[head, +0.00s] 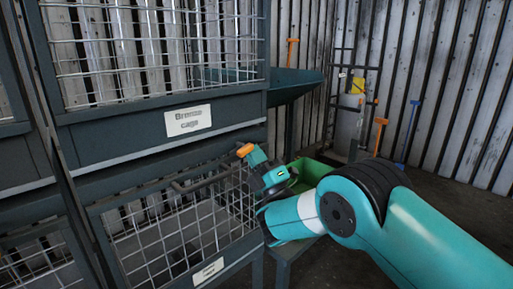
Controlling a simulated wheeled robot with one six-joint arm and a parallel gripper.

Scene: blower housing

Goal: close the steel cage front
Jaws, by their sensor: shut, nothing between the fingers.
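A dark steel cage rack stands at the left. Its lower cage front (178,238) is a wire mesh panel in a dark frame with a label at its bottom edge. It seems to lean outward from the rack, with a gap behind its top edge; its exact angle is hard to tell. A dark bar (200,177) runs near the top of this panel. My gripper (246,151), teal with an orange tip, is shut and empty by the panel's upper right corner. I cannot tell whether it touches the panel.
The upper mesh cage (160,50) above carries a white label (188,120), over a dark crossbeam. A green bin (312,170) stands behind my arm, and a dark sloped tray (295,84) is above it. Long-handled tools (380,135) lean at the corrugated back wall. Floor is clear at right.

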